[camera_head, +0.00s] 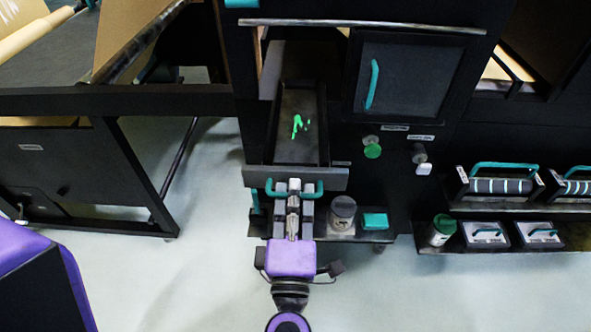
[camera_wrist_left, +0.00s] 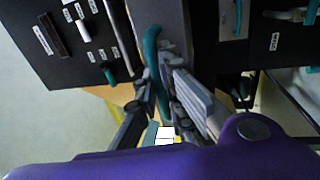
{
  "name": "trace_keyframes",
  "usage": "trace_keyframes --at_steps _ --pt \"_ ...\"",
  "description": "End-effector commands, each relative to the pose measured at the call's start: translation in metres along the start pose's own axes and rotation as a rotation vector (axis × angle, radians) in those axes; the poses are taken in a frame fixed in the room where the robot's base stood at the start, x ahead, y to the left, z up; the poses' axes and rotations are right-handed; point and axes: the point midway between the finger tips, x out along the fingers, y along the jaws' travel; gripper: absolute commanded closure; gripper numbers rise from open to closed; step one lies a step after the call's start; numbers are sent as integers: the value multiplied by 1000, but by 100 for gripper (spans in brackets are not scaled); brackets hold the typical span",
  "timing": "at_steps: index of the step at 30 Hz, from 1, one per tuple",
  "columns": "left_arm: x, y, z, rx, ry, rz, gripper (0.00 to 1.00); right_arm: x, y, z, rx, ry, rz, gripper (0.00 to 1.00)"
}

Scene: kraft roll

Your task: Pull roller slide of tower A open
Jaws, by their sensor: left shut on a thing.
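The roller slide (camera_head: 262,178) is a dark drawer-like tray with a grey front, standing out from the black tower (camera_head: 341,100). Its long inner tray holds a green mark. A teal handle (camera_head: 312,190) runs across the slide's front. My left gripper (camera_head: 294,187) is shut on this handle, with its purple body below it in the head view. In the left wrist view the handle (camera_wrist_left: 151,50) passes between the two fingers (camera_wrist_left: 158,95). The gripper hides the handle's middle in the head view. My right gripper is not in view.
A closed door with a teal handle (camera_head: 372,84) is right of the slide. Below stand a dark-lidded jar (camera_head: 342,212) and a teal box (camera_head: 375,221). Shelves with teal-handled items (camera_head: 500,186) extend right. Pale floor (camera_head: 190,270) is clear in front.

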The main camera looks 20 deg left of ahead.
Motion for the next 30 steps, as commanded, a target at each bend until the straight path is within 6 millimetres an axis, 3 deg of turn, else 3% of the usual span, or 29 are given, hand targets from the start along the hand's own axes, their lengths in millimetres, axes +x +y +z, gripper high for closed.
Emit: trace_keyframes --at_steps 3,9,22,24,30 --pt "-21 3 0 1 0 -3 100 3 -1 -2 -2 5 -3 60" --pt "-38 7 0 1 0 -1 100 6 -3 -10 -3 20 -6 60" --pt "-42 8 0 0 0 0 100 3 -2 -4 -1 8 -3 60" --pt "-42 8 0 0 0 0 85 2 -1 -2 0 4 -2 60" --pt "-41 8 0 0 0 0 83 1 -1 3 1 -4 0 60"
